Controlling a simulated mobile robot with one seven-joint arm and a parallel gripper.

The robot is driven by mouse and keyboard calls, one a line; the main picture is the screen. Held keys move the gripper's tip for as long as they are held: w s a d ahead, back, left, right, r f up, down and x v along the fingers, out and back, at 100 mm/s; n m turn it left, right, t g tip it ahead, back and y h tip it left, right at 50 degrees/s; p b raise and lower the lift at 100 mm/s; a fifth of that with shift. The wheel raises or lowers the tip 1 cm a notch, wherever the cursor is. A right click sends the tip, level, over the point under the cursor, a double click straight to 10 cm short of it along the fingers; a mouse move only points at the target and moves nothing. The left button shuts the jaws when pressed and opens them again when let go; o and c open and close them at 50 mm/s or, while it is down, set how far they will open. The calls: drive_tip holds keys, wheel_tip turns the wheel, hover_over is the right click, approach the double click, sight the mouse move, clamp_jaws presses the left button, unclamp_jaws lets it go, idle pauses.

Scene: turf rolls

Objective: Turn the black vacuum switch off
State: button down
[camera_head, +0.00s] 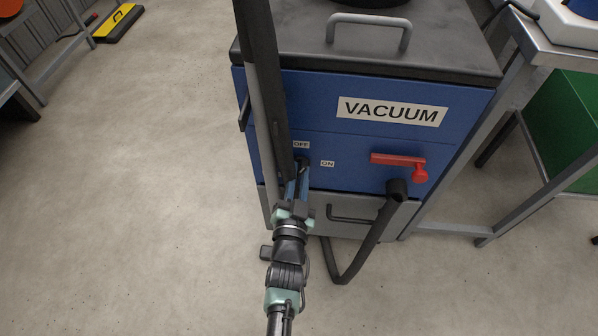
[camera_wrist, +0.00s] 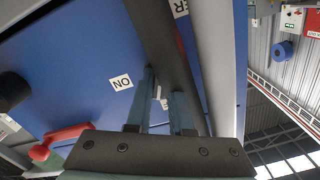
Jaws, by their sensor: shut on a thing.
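The black vacuum switch (camera_head: 302,161) is on the blue front of the vacuum cabinet, beside the OFF label (camera_head: 301,145) and the ON label (camera_head: 327,163). Only a small dark part of it shows; my gripper and a dark pole hide the rest. My gripper (camera_head: 299,178) is at the panel with its blue fingers shut on the switch. In the wrist view, the fingers (camera_wrist: 164,100) stand close together over a dark bar, with the ON label upside down to their left. I cannot tell the switch's exact angle.
A dark pole (camera_head: 262,60) runs down the cabinet's left side, close to my gripper. A red handle (camera_head: 400,162) and a black hose (camera_head: 365,245) are to the right. A metal table (camera_head: 540,45) stands at far right.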

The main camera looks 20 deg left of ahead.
drive_tip(key=n, duration=0.4)
drive_tip(key=shift+n+p, duration=0.3)
idle(0.5)
drive_tip(key=c, duration=0.8)
unclamp_jaws()
drive_tip(key=shift+s, duration=0.15)
drive_tip(key=p+v, duration=0.3)
drive_tip(key=v, duration=0.9)
drive_tip(key=shift+s, duration=0.35)
drive_tip(key=shift+d, duration=0.2)
